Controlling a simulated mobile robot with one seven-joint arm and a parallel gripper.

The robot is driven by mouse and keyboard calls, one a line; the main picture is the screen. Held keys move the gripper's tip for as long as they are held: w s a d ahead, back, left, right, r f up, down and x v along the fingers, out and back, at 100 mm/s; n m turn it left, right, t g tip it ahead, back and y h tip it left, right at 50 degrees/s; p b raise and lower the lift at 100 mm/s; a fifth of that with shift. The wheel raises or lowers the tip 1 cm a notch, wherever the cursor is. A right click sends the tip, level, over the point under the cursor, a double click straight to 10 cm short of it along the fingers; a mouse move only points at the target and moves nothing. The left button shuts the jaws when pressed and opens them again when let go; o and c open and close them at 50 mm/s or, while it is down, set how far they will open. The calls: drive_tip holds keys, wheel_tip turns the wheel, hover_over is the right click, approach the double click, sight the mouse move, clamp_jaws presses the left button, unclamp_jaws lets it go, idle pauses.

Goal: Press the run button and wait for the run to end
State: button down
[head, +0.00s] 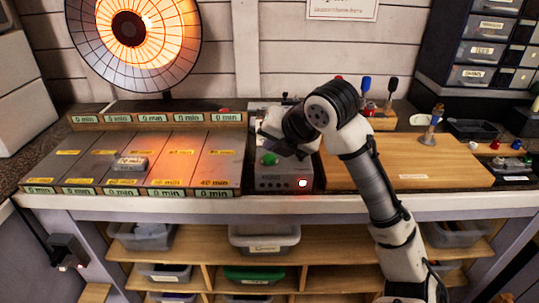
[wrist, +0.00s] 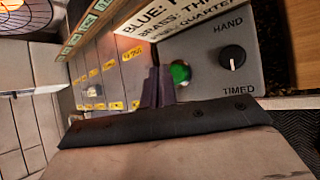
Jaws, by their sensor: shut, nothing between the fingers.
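A green run button (head: 269,158) sits on the top of a grey control box (head: 272,182) near the middle of the bench. A small lamp (head: 303,183) on the box's front glows red-white. My gripper (head: 287,150) is above the box, close to the button. In the wrist view my shut, empty fingers (wrist: 158,88) stand just left of the green button (wrist: 181,73) and cover part of its edge. I cannot tell whether they touch it. A black knob (wrist: 232,59) on the box lies between the words HAND and TIMED.
A grey board (head: 195,160) with yellow labels and "0 min" displays lies left of the box, with a small grey block (head: 130,163) on it. A glowing round heater (head: 128,30) stands behind. A wooden board (head: 440,165) lies at right, mostly clear.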

sight(272, 159)
drive_tip(key=shift+r+p, duration=1.85)
drive_tip(key=shift+r, duration=0.75)
drive_tip(key=shift+f, duration=0.1)
